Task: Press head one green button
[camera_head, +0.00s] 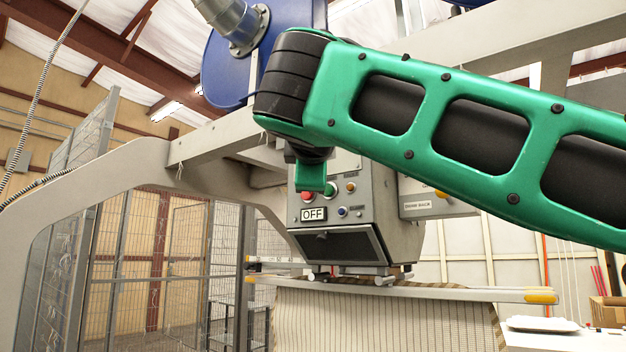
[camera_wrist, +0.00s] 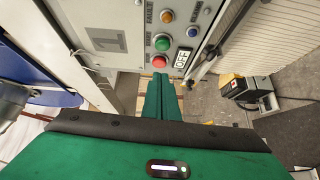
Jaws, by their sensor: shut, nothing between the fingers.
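The head one control box (camera_head: 375,215) is a grey panel, and a large "1" shows on it in the wrist view (camera_wrist: 105,40). Its green button (camera_wrist: 162,43) sits between an orange button (camera_wrist: 166,16) and a red button (camera_wrist: 159,61). In the head view the green button (camera_head: 331,188) shows just right of my gripper (camera_head: 311,190), and the red button (camera_head: 307,196) is just below it. The display (camera_head: 313,214) reads OFF. My gripper (camera_wrist: 162,78) is shut and empty, its tips close to the red button in the wrist view. I cannot tell whether they touch anything.
A small blue button (camera_wrist: 192,31) is beside the display. A striped fabric panel (camera_head: 385,320) hangs below the box. A grey machine frame (camera_head: 95,215) and wire fencing (camera_head: 135,250) stand at the left. A cardboard box (camera_head: 607,311) is at the far right.

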